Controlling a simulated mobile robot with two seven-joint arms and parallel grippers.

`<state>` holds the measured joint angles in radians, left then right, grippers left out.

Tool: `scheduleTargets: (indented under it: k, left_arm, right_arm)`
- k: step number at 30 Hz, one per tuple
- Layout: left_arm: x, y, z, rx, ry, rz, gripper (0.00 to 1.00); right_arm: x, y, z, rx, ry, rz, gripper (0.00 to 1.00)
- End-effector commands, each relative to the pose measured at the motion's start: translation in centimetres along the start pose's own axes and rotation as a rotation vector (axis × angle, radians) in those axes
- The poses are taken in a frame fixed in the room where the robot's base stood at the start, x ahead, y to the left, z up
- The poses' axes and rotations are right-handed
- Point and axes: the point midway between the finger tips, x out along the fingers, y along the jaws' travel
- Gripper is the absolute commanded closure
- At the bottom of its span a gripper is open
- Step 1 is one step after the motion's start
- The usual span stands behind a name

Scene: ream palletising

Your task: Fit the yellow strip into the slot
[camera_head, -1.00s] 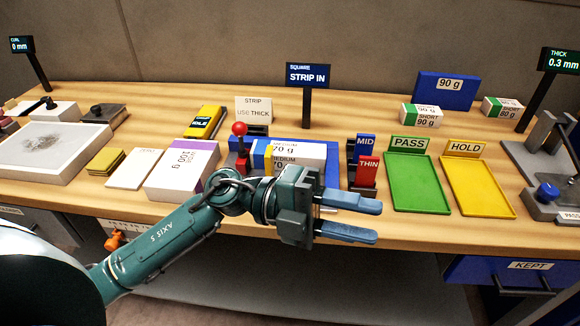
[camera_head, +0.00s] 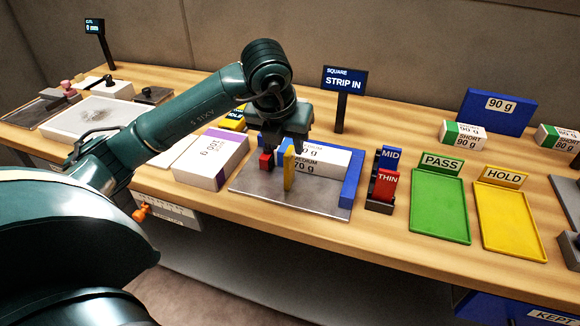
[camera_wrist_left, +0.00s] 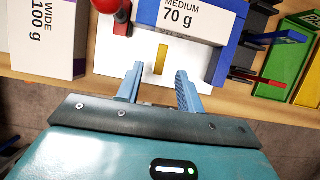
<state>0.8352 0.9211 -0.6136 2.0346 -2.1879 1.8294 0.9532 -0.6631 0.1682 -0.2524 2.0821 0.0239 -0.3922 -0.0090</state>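The yellow strip (camera_head: 288,168) stands upright on the metal plate of the square (camera_head: 270,197), at the front of the white 70 g ream (camera_head: 325,161). In the left wrist view the yellow strip (camera_wrist_left: 161,60) shows as a narrow bar beyond my fingertips. I cannot make out the slot itself. The sign (camera_head: 344,79) reads "SQUARE STRIP IN". My left gripper (camera_head: 285,140) hangs over the square, its fingertips hard to see there. In the left wrist view the left gripper (camera_wrist_left: 160,84) is open and empty, its fingers apart to either side of the strip's line. My right gripper is not in view.
A red lever knob (camera_head: 266,160) is left of the strip. The blue fence (camera_head: 350,180) bounds the square's right side. A rack with the MID (camera_head: 390,158) and THIN (camera_head: 386,185) strips stands right of it, then a green PASS tray (camera_head: 440,205). The 100 g ream (camera_head: 215,158) lies left.

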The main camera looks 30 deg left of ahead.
Motion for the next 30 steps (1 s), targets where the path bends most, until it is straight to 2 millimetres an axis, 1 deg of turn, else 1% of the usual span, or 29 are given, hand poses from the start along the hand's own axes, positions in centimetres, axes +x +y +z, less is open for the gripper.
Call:
scheduleTargets:
  k: [1, 3, 8, 13, 15, 18, 26, 30]
  left_arm:
    - [0.7, 0.0, 0.0, 0.0, 0.002, 0.0, 0.63]
    - [1.3, 0.0, 0.0, 0.001, 0.002, -0.001, 0.63]
    - [2.3, 0.0, -0.1, 0.002, 0.002, -0.001, 0.63]
    - [4.8, 0.2, -0.3, 0.002, 0.005, -0.001, 0.63]
    - [5.8, 0.1, -0.3, 0.002, 0.004, -0.003, 0.63]
    - [6.7, 0.1, -0.2, 0.001, 0.0, -0.003, 0.63]
    - [6.9, 0.1, -0.3, 0.002, -0.001, -0.003, 0.63]
    - [6.9, 0.1, -0.3, 0.002, -0.001, -0.003, 0.74]
  right_arm:
    - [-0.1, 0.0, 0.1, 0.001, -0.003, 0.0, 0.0]
    - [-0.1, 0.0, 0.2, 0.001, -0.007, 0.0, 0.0]
    - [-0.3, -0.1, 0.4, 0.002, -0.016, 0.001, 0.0]
    - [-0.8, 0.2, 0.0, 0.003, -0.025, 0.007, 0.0]
    - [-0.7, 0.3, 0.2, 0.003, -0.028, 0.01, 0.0]
    - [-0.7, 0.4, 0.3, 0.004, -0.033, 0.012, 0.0]
    - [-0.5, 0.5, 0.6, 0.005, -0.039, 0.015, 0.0]
    - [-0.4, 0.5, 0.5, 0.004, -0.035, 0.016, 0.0]
